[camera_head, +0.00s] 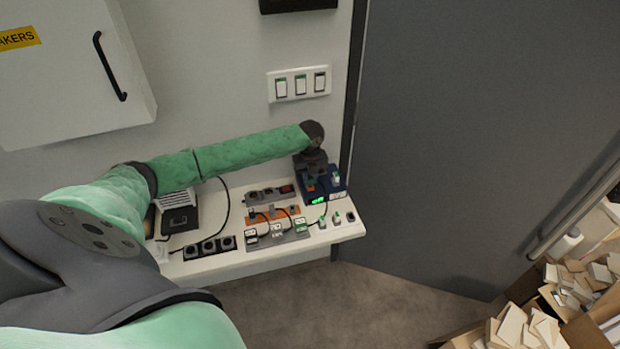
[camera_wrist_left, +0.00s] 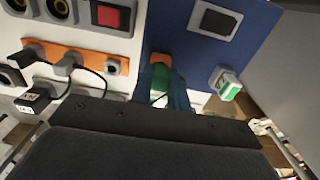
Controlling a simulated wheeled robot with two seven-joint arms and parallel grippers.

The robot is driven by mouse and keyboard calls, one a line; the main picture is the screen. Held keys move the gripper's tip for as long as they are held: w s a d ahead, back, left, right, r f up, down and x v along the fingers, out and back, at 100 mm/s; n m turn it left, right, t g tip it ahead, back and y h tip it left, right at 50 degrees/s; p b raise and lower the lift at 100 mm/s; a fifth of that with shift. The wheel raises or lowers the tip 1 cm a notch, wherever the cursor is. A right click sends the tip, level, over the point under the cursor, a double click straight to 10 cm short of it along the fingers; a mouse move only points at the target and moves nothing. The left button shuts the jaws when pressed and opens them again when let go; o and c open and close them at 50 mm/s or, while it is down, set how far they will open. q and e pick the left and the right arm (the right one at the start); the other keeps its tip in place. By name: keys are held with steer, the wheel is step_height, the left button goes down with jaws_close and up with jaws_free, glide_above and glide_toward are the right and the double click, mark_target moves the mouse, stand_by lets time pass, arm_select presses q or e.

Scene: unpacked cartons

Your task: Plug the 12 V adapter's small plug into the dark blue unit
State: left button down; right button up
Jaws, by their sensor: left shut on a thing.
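The dark blue unit (camera_head: 333,196) stands at the right end of the white shelf, with a lit green display at its front. It also shows in the left wrist view (camera_wrist_left: 248,40), with a dark square socket and a white-and-green plug (camera_wrist_left: 226,86) on it. My left gripper (camera_head: 313,172) is over the unit's left part, pointing down. It is shut on a small plug (camera_wrist_left: 159,84) with green on it, close to an orange patch on the unit. The gripper body hides much of the plug, so I cannot tell whether it is seated. My right gripper is out of view.
Left of the unit are a grey strip with a red switch (camera_head: 287,189), an orange strip (camera_head: 258,217) with cables, and black sockets (camera_head: 210,247). Several small plugs stand at the shelf's front right. A grey door (camera_head: 460,130) is close on the right.

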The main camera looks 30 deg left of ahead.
mark_target(310, 177)
arm_select(q)
steer(key=shift+f, duration=0.3)
stand_by(0.4)
steer(key=c, duration=1.3)
jaws_free()
steer(key=shift+o, duration=0.2)
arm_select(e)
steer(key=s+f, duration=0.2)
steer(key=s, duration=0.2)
arm_select(q)
step_height(310, 177, up, 7)
steer(key=b, duration=0.3)
steer(key=shift+f+b, duration=0.15)
steer(key=shift+b, duration=0.15)
steer(key=shift+r, duration=0.55)
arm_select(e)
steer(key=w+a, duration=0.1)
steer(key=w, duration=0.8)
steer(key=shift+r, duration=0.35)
